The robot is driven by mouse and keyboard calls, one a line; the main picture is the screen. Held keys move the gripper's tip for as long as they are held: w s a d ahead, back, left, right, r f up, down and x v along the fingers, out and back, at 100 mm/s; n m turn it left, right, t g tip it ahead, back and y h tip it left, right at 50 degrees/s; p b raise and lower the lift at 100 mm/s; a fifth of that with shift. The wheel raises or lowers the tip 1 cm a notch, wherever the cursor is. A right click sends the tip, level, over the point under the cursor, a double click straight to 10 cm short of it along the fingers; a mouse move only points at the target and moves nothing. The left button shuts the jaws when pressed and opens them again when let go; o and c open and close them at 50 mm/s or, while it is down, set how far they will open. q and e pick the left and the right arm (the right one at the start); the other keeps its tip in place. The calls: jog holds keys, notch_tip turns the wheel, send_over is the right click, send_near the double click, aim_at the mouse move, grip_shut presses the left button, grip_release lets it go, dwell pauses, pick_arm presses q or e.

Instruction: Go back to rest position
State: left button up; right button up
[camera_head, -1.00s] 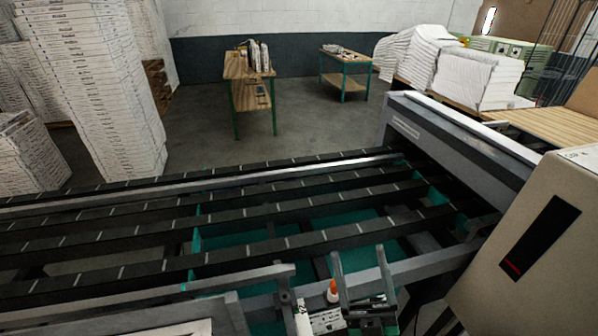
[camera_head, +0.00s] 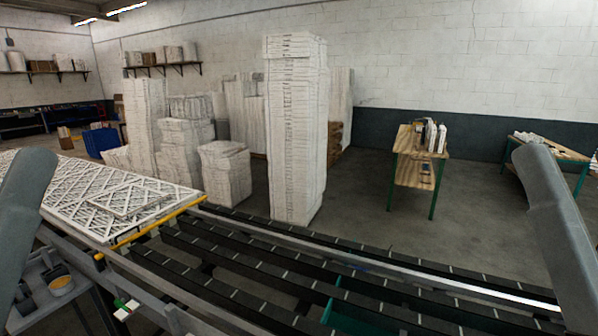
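Grey links of my two arms rise at the left and right edges of the head view. Neither gripper shows in this view, so their fingers and anything in them are hidden. The conveyor (camera_head: 270,262) with dark slatted rails runs across the front from the left to the lower right. White lattice-faced filters (camera_head: 120,195) lie flat at its left end, with a smaller piece on top of them.
A tall stack of white boxes (camera_head: 295,130) stands behind the conveyor, with shorter stacks (camera_head: 225,172) to its left. A wooden table with green legs (camera_head: 418,172) stands at the back right, and another table (camera_head: 553,149) is farther right. Grey floor between them is clear.

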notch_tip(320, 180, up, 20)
jog(key=p, duration=1.6)
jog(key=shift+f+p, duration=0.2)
jog(key=shift+p, duration=0.2)
